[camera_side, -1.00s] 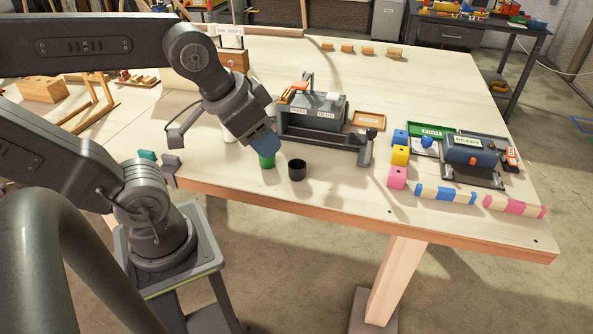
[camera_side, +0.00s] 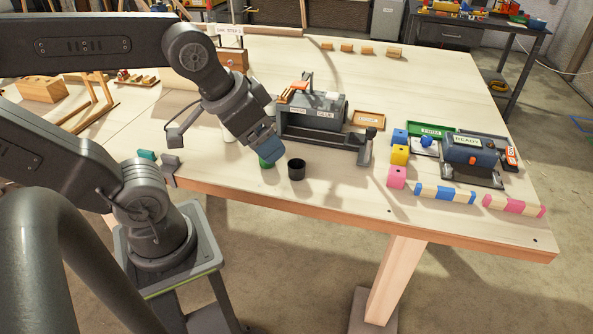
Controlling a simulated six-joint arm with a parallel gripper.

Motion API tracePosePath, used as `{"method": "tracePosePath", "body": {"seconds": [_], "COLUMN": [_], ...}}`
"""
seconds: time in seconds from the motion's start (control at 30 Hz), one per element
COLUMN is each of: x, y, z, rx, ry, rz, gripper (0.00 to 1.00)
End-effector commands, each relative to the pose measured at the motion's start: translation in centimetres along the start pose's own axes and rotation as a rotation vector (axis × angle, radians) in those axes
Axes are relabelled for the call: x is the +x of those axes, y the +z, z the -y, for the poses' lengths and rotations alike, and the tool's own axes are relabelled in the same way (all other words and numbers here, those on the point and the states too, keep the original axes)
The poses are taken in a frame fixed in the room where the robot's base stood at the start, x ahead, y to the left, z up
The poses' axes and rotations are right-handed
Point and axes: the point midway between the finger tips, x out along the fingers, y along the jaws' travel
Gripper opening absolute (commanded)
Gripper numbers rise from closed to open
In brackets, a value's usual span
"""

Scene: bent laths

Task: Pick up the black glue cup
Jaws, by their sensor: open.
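The black glue cup (camera_side: 296,170) stands upright on the wooden table near its front edge, open at the top. My gripper (camera_side: 268,152) is just to the left of the cup and a little above it in the picture, tilted down to the right, and appears apart from it. Its blue end covers most of a green cup (camera_side: 266,163) beside the black one. The gripper is open; its fingertips are hard to make out at this size, and I see nothing held in it.
A grey press (camera_side: 318,108) stands just behind the cups. Yellow (camera_side: 400,155) and pink (camera_side: 397,177) blocks, striped bars (camera_side: 445,194) and a second machine labelled READY (camera_side: 468,151) are on the right. The table front between the black cup and the pink block is clear.

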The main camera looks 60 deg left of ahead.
Motion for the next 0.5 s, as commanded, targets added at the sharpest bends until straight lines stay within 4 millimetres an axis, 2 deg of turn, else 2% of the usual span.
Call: {"method": "tracePosePath", "body": {"seconds": [0.13, 0.23, 0.37, 0.5], "x": [0.2, 1.0, 3.0, 6.2], "y": [-0.4, -1.4, -3.5, -5.8], "z": [0.2, 0.9, 2.5, 5.0], "rx": [-0.040, -0.170, -0.475, -0.853], "ry": [-0.007, -0.030, -0.098, -0.211], "rz": [0.013, 0.056, 0.143, 0.224], "gripper": [0.77, 0.77, 0.77, 0.77]}}
